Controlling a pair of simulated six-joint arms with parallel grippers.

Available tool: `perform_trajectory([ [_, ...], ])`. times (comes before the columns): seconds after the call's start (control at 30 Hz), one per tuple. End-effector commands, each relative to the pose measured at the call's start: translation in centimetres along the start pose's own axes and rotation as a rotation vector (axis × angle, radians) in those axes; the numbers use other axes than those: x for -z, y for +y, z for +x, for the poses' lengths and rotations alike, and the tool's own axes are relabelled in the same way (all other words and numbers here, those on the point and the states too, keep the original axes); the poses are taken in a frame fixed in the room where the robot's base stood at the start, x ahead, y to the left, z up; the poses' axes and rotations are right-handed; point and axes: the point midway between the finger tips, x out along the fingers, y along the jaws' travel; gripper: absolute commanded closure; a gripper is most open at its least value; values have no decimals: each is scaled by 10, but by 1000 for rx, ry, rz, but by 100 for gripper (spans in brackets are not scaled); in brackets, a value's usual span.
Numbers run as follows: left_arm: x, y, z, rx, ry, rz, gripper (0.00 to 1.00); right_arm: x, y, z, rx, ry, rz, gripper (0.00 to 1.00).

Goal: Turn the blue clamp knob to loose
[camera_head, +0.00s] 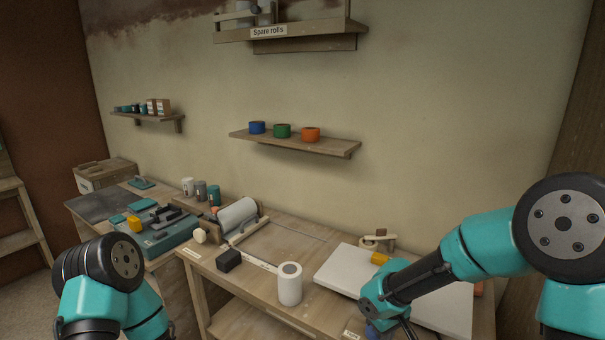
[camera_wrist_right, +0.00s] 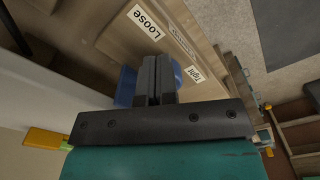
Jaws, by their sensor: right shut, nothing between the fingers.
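The blue clamp knob (camera_wrist_right: 126,86) shows in the right wrist view on both sides of my fingers, which hide its middle. A blue patch, likely the same knob (camera_head: 373,331), shows at the bottom edge of the head view under my right arm. A "Loose" label (camera_wrist_right: 147,23) and a "Tight" label (camera_wrist_right: 193,73) are on the wooden edge by the knob. My right gripper (camera_wrist_right: 154,62) is shut and empty, with its fingers in front of the knob. I cannot tell whether they touch it. My left gripper is out of view; only my left arm shows.
A white board (camera_head: 340,268) lies on the bench by my right arm. A white roll (camera_head: 290,284) and a black block (camera_head: 229,260) stand on the bench to the left. Shelves with tape rolls (camera_head: 282,131) are on the wall behind.

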Motion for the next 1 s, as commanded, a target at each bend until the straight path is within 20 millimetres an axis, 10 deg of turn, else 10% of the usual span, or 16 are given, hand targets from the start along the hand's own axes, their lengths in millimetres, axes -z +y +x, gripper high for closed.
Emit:
perform_trajectory([
  [0.47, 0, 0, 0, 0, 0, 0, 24, -12, -2, 9, 10, -39, 6, 100],
  [1.0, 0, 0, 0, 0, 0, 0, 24, -7, -2, -42, 5, -24, 0, 100],
])
